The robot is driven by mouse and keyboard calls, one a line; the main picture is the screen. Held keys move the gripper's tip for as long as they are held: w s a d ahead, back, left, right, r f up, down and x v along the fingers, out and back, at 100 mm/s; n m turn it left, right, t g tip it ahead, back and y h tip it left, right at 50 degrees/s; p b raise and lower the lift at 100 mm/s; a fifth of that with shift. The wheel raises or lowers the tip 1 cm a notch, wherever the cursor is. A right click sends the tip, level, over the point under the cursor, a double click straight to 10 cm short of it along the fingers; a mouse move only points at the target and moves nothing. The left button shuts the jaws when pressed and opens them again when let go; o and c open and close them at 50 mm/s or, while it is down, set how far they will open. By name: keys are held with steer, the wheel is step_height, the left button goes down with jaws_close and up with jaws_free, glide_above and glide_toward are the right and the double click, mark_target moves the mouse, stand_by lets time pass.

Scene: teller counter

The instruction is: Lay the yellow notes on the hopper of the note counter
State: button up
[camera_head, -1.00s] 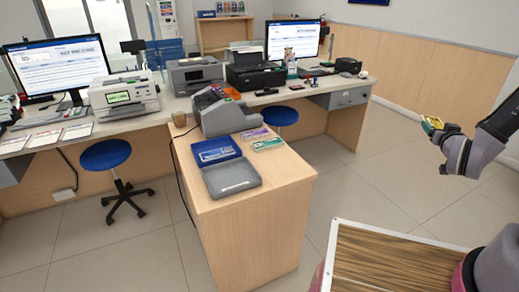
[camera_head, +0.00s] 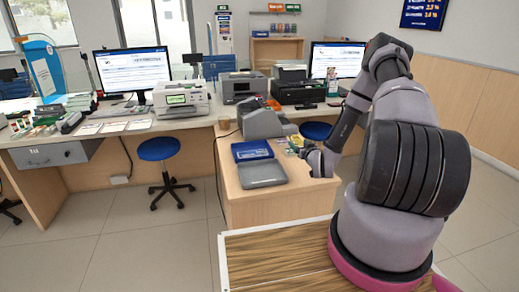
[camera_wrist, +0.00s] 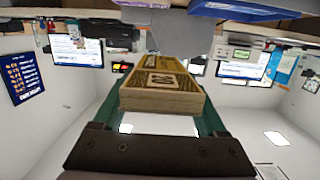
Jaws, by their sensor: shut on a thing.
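The yellow notes, a banded block (camera_wrist: 162,98), sit between the jaws of my gripper (camera_wrist: 162,82) in the wrist view, which appears upside down. My gripper is shut on them. In the head view my gripper (camera_head: 304,151) is at the right edge of the wooden counter, and the notes are hard to separate from items behind. The note counter, a grey machine with a dark top (camera_head: 262,122), stands on the counter, further back and to the left of my gripper. Its hopper is too small to make out in the head view.
A blue cash box (camera_head: 252,150) and a grey tray-like lid (camera_head: 262,174) lie on the wooden counter (camera_head: 250,203), left of my gripper. Small coloured bundles lie beside my gripper, partly hidden. A blue stool (camera_head: 158,149) stands left. Printers and monitors line the back desk.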

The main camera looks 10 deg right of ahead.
glide_above(298, 171)
step_height(298, 171, down, 8)
steer(key=shift+w+a+r, duration=0.1)
steer(key=shift+w, duration=0.05)
steer(key=shift+f, duration=2.2)
steer(key=shift+d+f, duration=0.1)
steer(key=shift+d, duration=0.1)
steer(key=o, duration=1.4)
steer(key=s, duration=0.4)
steer(key=s+r, duration=0.1)
steer(key=s, duration=0.3)
steer(key=s+r, duration=0.1)
steer(key=s, duration=0.3)
steer(key=shift+d, duration=0.2)
